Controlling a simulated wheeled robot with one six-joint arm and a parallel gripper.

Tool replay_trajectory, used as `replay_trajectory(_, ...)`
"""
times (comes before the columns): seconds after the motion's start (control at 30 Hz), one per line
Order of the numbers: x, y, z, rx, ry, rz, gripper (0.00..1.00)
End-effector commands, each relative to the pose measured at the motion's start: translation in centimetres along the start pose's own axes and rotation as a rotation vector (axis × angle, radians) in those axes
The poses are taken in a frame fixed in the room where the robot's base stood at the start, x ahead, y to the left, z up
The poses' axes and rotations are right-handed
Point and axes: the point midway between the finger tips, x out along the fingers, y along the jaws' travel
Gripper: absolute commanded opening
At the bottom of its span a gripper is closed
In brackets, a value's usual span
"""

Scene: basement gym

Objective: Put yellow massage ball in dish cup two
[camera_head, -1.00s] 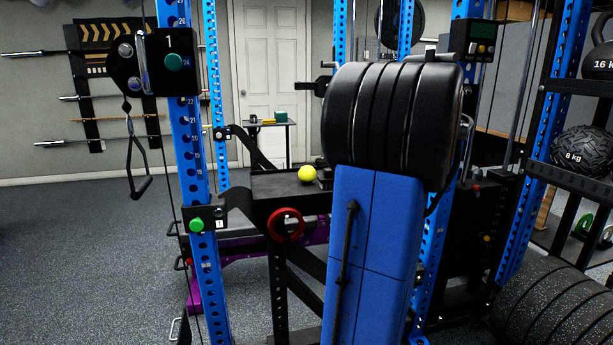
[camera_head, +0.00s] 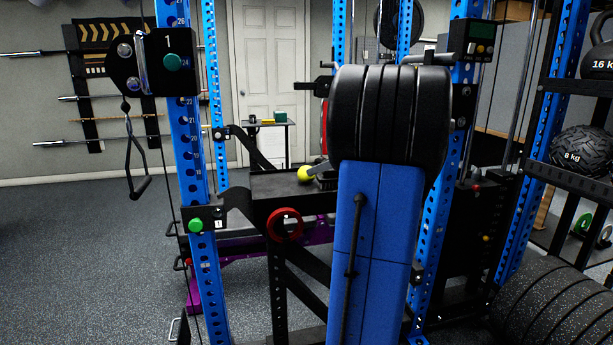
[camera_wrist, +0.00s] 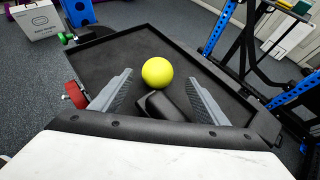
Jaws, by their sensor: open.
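The yellow massage ball (camera_head: 305,174) rests on a black, rimmed tray (camera_head: 262,187) fixed by the blue rack. In the wrist view the ball (camera_wrist: 157,72) lies on the dark tray surface (camera_wrist: 112,60), just beyond and partly between the two grey fingertips. My gripper (camera_wrist: 161,77) is open, with the fingers spread on either side and nothing held. In the head view a grey finger of my gripper (camera_head: 318,168) shows at the ball's right side. A dark block (camera_wrist: 162,106) shows between the fingers; I cannot tell what it is. I cannot make out a dish cup.
Blue rack uprights (camera_head: 187,150) stand left of the tray, with a red round knob (camera_head: 285,224) below it. A small table (camera_head: 262,124) with small items stands by the door. Weights (camera_head: 560,310) fill the right side. Floor at left (camera_head: 80,250) is clear.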

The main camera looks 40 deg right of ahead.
Motion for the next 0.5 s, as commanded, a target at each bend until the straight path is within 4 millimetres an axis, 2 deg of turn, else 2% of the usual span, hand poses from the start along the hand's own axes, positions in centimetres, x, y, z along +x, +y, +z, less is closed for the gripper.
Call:
replay_trajectory(0.17, 1.5, 0.2, -0.1, 0.0, 0.001, 0.003, 0.68)
replay_trajectory(0.4, 4.7, 0.4, -0.1, 0.0, 0.0, 0.002, 0.68)
replay_trajectory(0.5, 5.0, 0.4, -0.1, 0.0, 0.0, 0.001, 0.68)
